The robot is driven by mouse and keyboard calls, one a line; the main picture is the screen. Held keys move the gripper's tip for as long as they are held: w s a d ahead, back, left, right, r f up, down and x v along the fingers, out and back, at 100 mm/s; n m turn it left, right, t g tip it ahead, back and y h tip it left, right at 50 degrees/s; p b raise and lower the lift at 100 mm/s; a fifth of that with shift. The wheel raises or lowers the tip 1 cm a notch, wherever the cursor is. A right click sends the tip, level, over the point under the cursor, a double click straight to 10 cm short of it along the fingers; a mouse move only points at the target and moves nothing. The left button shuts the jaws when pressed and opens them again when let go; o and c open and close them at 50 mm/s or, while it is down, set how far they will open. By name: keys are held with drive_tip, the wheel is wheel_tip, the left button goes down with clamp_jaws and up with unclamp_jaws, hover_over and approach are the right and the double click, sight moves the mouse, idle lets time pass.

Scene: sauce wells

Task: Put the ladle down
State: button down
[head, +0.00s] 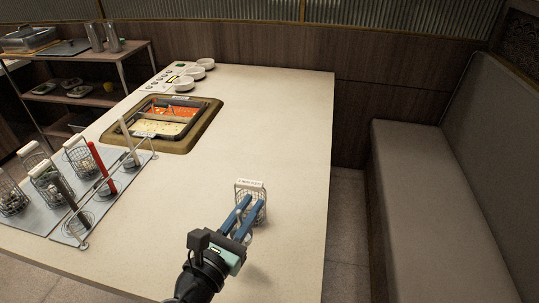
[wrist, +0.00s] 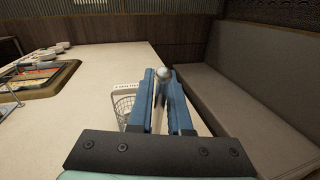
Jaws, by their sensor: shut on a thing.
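My gripper (head: 254,202), with two blue fingers, is low over the near right part of the table. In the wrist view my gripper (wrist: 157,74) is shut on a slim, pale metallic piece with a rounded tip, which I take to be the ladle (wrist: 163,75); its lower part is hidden. In the head view the fingers hide most of it. A wire basket (head: 250,184) with a white label stands just behind the fingers. In the wrist view the basket (wrist: 123,104) is left of the fingers; I cannot tell whether they touch.
On the left, a rack tray (head: 30,222) holds several wire baskets and upright handles, one red (head: 98,162). A sauce well (head: 165,113) is sunk into the table (head: 275,110). White bowls (head: 183,83) stand at the back. A bench (head: 430,200) is right of the table.

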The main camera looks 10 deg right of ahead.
sight(249, 241)
wheel_tip(249, 241, down, 10)
drive_tip(key=b, duration=0.3)
drive_tip(key=shift+r, duration=0.15)
drive_tip(key=c, duration=0.8)
unclamp_jaws()
drive_tip(key=shift+c, duration=0.2)
drive_tip(key=v, duration=1.2)
